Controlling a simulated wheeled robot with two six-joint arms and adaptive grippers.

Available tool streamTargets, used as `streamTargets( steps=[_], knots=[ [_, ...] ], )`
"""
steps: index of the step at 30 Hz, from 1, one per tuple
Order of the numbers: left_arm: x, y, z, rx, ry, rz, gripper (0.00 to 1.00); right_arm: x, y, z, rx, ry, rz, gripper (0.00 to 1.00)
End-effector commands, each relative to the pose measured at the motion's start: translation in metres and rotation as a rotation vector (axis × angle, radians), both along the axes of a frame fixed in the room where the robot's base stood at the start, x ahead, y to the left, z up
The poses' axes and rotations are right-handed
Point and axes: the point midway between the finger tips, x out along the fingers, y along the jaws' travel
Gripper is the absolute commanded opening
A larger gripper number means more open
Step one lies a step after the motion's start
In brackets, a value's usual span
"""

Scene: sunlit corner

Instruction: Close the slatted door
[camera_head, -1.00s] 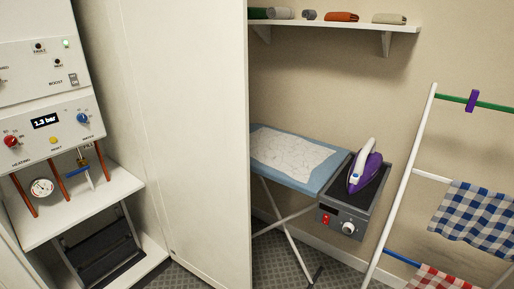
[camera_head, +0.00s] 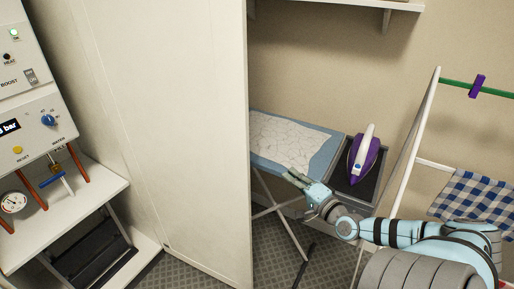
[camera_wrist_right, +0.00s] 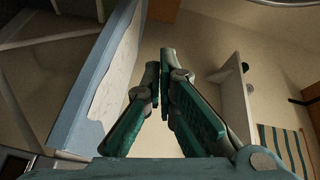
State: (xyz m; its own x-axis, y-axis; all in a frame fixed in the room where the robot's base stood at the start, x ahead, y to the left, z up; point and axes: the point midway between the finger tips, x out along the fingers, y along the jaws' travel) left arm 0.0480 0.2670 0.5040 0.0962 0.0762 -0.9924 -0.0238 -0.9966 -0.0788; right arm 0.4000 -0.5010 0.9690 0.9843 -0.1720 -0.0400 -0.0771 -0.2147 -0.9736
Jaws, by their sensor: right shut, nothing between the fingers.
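A tall cream panel (camera_head: 170,130) stands upright left of centre in the head view, its free edge near the middle. It looks like a door leaf, but no slats show on this face, so I cannot tell whether it is the slatted door. My right gripper (camera_head: 293,178) is shut and empty, to the right of the panel's edge and apart from it, in front of the ironing board. In the right wrist view its fingers (camera_wrist_right: 163,62) come together with nothing between them. My left gripper is not in view.
A blue-edged ironing board (camera_head: 335,150) and a purple-white iron (camera_head: 364,155) stand behind my right gripper. A drying rack (camera_head: 412,130) with a checked cloth (camera_head: 475,198) is at right. A boiler panel (camera_head: 40,110) is at left. Patterned floor (camera_head: 275,245) shows below.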

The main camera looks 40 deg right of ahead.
Motion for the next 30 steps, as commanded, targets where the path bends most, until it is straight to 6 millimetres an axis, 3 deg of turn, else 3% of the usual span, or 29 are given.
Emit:
streamTargets(
  steps=[1,3,8,13,17,20,24,30],
  knots=[
    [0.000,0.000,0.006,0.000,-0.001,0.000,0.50,0.008,0.010,0.027,0.091,-0.039,0.016,0.00],
    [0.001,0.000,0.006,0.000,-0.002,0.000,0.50,0.014,0.016,0.043,0.191,-0.071,0.016,0.00],
    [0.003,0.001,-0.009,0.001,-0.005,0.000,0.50,0.030,0.015,0.042,0.226,-0.084,0.011,0.00],
    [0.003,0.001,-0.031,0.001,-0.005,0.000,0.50,0.063,0.010,0.041,0.227,-0.087,0.010,0.00],
    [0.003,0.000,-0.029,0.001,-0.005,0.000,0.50,0.092,0.006,0.046,0.231,-0.089,0.013,0.00],
    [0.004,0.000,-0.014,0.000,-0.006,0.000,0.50,0.112,0.002,0.050,0.231,-0.085,0.010,0.00],
    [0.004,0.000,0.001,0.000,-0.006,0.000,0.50,0.110,0.026,0.049,0.228,-0.077,0.017,0.00],
    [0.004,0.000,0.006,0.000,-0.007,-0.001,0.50,0.106,0.041,0.046,0.222,-0.078,0.015,0.00]
  ],
)
